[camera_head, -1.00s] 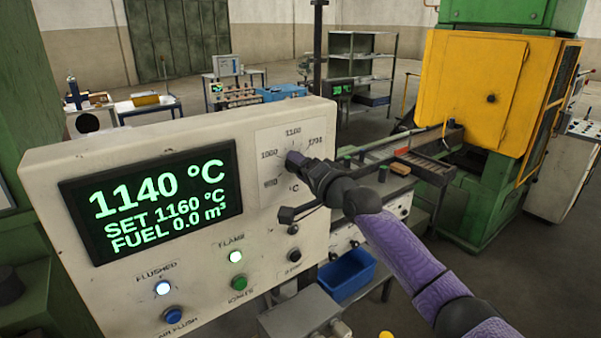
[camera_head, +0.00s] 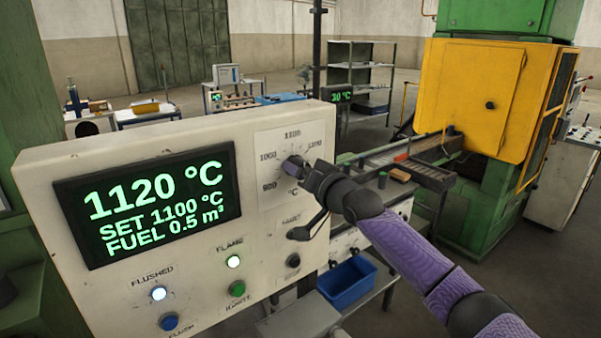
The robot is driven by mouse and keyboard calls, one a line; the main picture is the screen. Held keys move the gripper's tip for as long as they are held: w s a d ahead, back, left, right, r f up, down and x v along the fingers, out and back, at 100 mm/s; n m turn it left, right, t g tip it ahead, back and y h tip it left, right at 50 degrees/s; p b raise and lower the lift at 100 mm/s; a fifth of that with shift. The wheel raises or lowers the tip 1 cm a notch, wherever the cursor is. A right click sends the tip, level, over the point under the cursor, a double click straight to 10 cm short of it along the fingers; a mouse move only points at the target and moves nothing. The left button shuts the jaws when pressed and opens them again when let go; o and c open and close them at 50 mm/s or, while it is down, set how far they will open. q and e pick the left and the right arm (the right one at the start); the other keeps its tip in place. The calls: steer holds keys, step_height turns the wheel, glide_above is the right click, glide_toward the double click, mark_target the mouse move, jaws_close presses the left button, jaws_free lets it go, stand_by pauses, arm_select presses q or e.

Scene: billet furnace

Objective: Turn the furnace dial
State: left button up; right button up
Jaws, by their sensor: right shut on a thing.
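The furnace dial (camera_head: 289,166) sits on a white scale plate at the upper right of the cream control panel (camera_head: 120,155). My right gripper (camera_head: 297,165) is shut on the dial and hides most of it, so the pointer is hard to read. The black display (camera_head: 150,202) reads 1120 °C, SET 1100 °C and FUEL 0.5 m³. The FLUSHED lamp (camera_head: 159,293) and FLAME lamp (camera_head: 233,261) glow white. My left gripper is out of view.
A blue button (camera_head: 168,321), a green button (camera_head: 237,288) and a dark knob (camera_head: 293,260) are low on the panel. A blue bin (camera_head: 347,283) stands below right. A yellow-and-green press (camera_head: 480,95) stands behind right.

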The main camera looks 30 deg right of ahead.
stand_by(0.4)
steer(key=o, duration=1.3)
steer(key=shift+c, duration=0.2)
steer(key=s+b, duration=0.2)
steer(key=s, duration=0.8)
steer(key=shift+d, duration=0.45)
steer(key=shift+w, duration=0.1)
